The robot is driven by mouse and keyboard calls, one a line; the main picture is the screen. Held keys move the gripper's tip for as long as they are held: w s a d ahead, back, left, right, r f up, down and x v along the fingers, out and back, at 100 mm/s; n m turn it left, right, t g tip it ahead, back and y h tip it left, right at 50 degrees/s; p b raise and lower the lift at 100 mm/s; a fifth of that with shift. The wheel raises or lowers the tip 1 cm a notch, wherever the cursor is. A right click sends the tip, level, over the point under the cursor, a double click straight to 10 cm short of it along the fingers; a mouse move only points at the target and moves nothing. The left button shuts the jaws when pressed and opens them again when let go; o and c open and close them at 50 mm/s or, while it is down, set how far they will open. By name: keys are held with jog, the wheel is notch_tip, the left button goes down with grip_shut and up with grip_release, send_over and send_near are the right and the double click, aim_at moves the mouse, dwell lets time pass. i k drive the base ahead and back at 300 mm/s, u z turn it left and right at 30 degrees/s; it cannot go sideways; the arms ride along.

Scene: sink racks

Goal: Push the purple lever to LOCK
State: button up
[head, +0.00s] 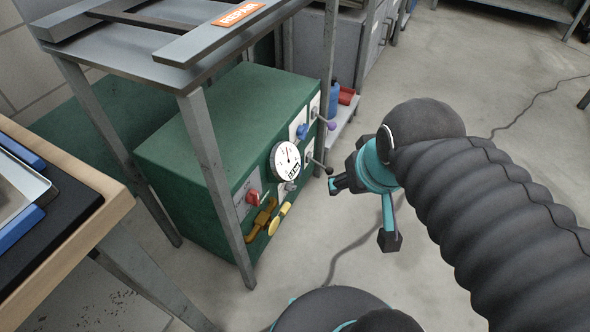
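The purple lever (331,125) shows as a small purple knob at the right end of the green cabinet's front panel, near the shelf's grey post. Its lock marking is too small to read. My gripper (364,212) has its two dark-tipped teal fingers spread apart, with nothing seen between them. It is over the floor in front of the panel, below and to the right of the purple knob in the picture, and appears apart from it. One finger appears close to a dark-knobbed lever (328,171); I cannot tell whether they touch.
The green cabinet (190,130) also carries a gauge (286,160), a blue knob (302,131), a red knob (253,197) and yellow handles (280,219). A grey shelf post (218,180) stands before it. A wooden-edged table (95,235) is at left. Floor at right is mostly clear.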

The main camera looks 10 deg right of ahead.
aim_at(331, 127)
jog(key=k, duration=1.3)
jog(key=z, duration=0.6)
jog(key=i, duration=1.2)
jog(key=u, duration=0.7)
jog(key=i, duration=0.35)
jog(key=u, duration=0.45)
